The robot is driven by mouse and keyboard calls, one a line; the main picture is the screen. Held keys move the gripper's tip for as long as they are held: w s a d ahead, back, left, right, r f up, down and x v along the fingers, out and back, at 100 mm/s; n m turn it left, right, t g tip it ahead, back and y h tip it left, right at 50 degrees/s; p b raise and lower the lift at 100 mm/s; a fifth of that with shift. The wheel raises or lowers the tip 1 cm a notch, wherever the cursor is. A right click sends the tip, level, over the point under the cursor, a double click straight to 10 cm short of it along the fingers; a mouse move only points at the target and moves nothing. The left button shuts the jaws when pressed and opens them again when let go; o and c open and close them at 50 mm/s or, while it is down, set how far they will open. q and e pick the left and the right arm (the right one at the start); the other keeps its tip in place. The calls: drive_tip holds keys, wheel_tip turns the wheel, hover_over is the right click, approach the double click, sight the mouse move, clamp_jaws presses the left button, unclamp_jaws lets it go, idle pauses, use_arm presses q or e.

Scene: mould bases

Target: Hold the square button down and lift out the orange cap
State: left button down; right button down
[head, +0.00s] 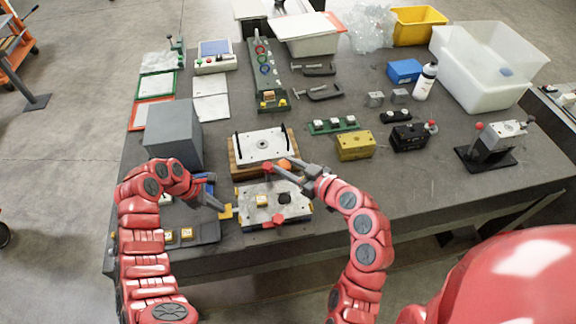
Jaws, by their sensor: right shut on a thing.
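A light metal mould base (243,193) lies near the table's front edge, with red corner pieces and a dark round opening (284,198) in its top. A yellow-orange square button (262,201) sits left of that opening. My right gripper (277,167) is shut on the orange cap (285,164), above the back edge of the mould base, apart from the opening. My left gripper (222,207) is just left of the mould base, beside a yellow piece (226,212), and apart from the square button. Whether its jaws are open is too small to tell.
A wooden-framed plate (262,146) with two black handles stands just behind the mould base. A grey block (174,133) stands behind my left arm. A yellow block (355,145) and black block (409,137) stand to the right. The table's right front is clear.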

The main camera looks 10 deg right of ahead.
use_arm(q)
drive_tip(key=shift+r, duration=3.05)
